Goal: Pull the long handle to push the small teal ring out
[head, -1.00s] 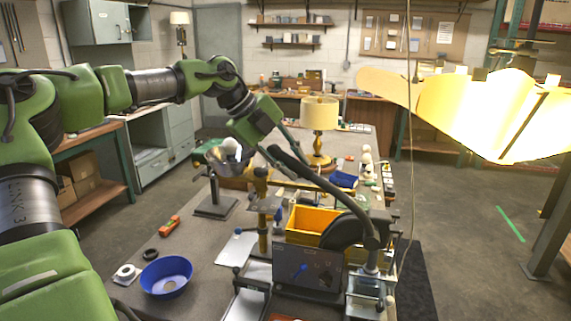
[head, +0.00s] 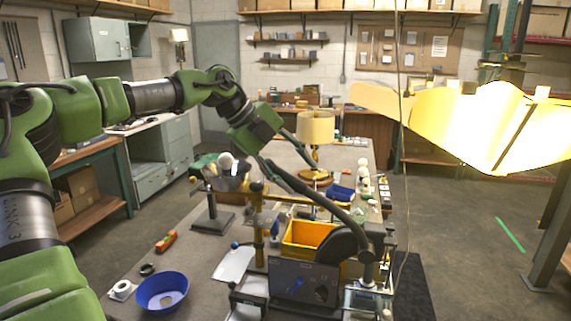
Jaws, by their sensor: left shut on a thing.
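The long handle (head: 310,190) is a dark curved lever. It slopes from its upper left end down to a black press (head: 350,247) at the right of the bench. My left gripper (head: 265,158) comes in from the upper left and is shut on the handle's upper end. Its green body partly hides the contact. I cannot make out the small teal ring; the area around the press is cluttered and small in view. My right gripper is not in view.
A yellow bin (head: 305,236) sits behind a grey control box (head: 303,284). A blue bowl (head: 162,292) and a white tape roll (head: 122,290) lie at the front left of the bench. A lamp (head: 316,130) stands behind the handle. A bright shade (head: 480,120) fills the upper right.

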